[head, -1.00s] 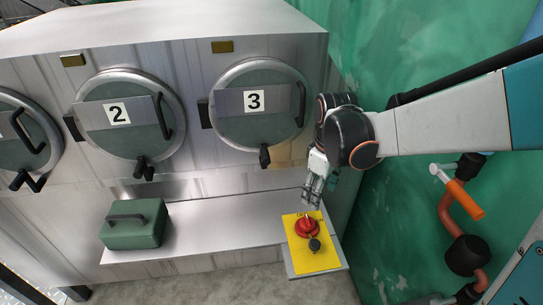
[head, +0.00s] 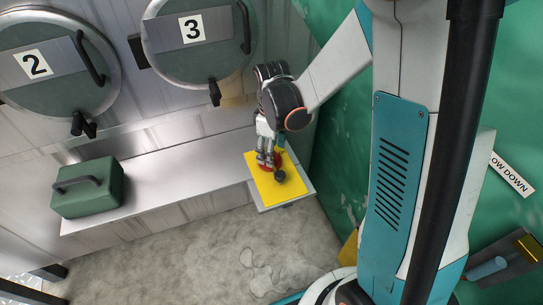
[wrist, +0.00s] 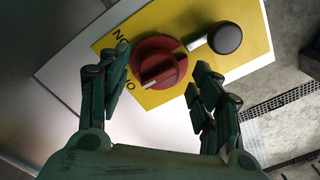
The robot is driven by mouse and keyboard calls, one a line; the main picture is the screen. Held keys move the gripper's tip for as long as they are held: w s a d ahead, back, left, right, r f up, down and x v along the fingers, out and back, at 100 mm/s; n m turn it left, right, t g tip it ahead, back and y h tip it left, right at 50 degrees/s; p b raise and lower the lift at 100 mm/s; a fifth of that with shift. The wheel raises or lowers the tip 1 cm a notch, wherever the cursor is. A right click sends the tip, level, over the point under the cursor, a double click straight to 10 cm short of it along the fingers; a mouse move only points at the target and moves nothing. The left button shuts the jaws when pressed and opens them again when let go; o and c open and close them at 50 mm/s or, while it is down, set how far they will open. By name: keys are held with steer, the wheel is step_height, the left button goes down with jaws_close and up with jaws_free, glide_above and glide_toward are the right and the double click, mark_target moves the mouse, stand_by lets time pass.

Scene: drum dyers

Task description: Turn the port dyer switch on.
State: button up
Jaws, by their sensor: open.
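The switch is a red round knob (wrist: 158,62) with a raised grip bar and a white mark, on a yellow plate (wrist: 255,65). The lettering "ON" shows upside down beside the knob, with other lettering partly hidden. My gripper (wrist: 160,72) is open, one finger on each side of the red knob. I cannot tell whether either finger touches it. In the head view my gripper (head: 268,158) is down at the yellow plate (head: 262,190) and covers much of the knob; the black ball (head: 279,175) shows.
The plate sits at the right end of a metal ledge (head: 185,170) below round doors marked 2 (head: 35,63) and 3 (head: 191,28). A green box (head: 90,190) stands at the ledge's left end. A green wall (head: 335,160) is close on the right.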

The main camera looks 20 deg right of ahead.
steer(key=shift+f, duration=0.95)
steer(key=c, duration=1.1)
